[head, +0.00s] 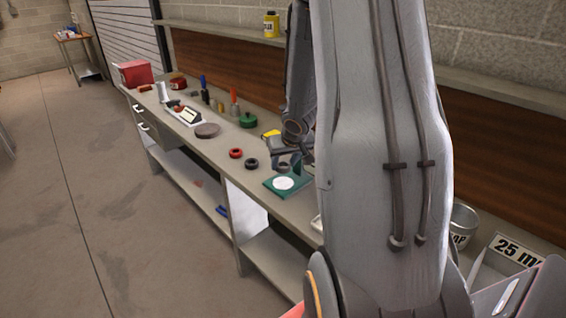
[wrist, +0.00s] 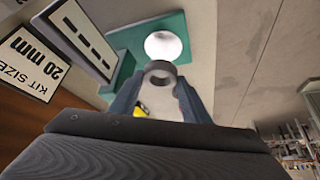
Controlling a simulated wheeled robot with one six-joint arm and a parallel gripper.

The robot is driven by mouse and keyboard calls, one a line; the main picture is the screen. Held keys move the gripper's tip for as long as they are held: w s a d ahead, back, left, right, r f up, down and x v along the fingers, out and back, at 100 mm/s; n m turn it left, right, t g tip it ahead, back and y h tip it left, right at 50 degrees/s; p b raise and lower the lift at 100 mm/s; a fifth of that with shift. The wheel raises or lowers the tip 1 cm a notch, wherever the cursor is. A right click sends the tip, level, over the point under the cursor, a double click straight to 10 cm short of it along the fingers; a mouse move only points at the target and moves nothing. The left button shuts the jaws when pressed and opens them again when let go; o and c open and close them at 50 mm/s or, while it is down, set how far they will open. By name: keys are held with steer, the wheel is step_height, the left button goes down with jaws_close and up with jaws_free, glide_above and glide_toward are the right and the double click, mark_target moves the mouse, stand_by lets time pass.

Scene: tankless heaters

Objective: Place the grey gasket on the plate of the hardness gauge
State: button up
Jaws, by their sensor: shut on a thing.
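My gripper (wrist: 160,85) is shut on the grey gasket (wrist: 160,65), a small ring held between the fingertips in the wrist view. In the head view my gripper (head: 285,164) is just above and behind the white plate (head: 283,183), which is bare. My arm hides part of the gauge there.
A red ring (head: 236,153) and a black ring (head: 252,163) lie on the bench left of the gauge. Farther along are a brown disc (head: 207,131), a green round object (head: 248,120) and several upright tools. A "KIT SIZE 20 mm" sign (wrist: 32,62) stands near the gauge's display.

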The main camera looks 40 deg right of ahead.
mark_target(285, 173)
steer(key=shift+f+b, duration=2.3)
steer(key=shift+b, duration=0.2)
steer(key=shift+f+b, duration=0.55)
steer(key=o, duration=1.2)
steer(key=shift+p+v, duration=2.5)
steer(key=shift+v, duration=1.4)
